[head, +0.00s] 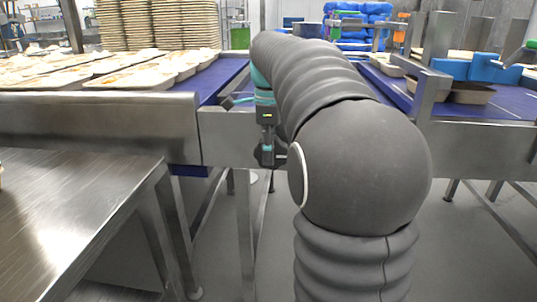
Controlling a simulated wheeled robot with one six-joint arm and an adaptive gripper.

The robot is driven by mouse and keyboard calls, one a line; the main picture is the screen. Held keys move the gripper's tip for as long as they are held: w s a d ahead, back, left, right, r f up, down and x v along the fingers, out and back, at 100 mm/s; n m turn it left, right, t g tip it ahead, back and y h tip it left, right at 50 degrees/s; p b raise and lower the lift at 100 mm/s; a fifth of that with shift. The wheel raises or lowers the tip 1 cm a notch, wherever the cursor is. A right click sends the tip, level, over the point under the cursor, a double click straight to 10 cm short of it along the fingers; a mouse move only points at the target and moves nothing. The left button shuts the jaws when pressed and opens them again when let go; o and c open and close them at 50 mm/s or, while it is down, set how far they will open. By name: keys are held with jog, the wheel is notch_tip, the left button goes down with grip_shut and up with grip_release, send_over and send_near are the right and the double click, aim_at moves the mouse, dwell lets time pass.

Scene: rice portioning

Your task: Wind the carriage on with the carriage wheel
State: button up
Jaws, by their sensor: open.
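My gripper (268,156) is small and dark at the end of my grey-sleeved arm, below a teal band and a small yellow light. It hangs beside the steel side frame of the conveyor (225,135), near the middle of the view. It is open, and I see nothing held in it. My arm covers much of the conveyor behind it. I cannot make out the carriage wheel or the carriage for certain; they may be hidden behind my arm.
A bare steel table (75,205) stands at the lower left. Filled trays (130,78) lie on the left of the blue belt. A dark-filled tray (465,93) sits under blue and steel fittings (480,70) at right. Stacked trays (180,25) stand behind. The floor below has several metal legs.

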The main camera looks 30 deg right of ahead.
jog(key=shift+f, duration=0.15)
jog(key=shift+c, duration=0.3)
grip_shut()
jog(key=shift+a, duration=0.15)
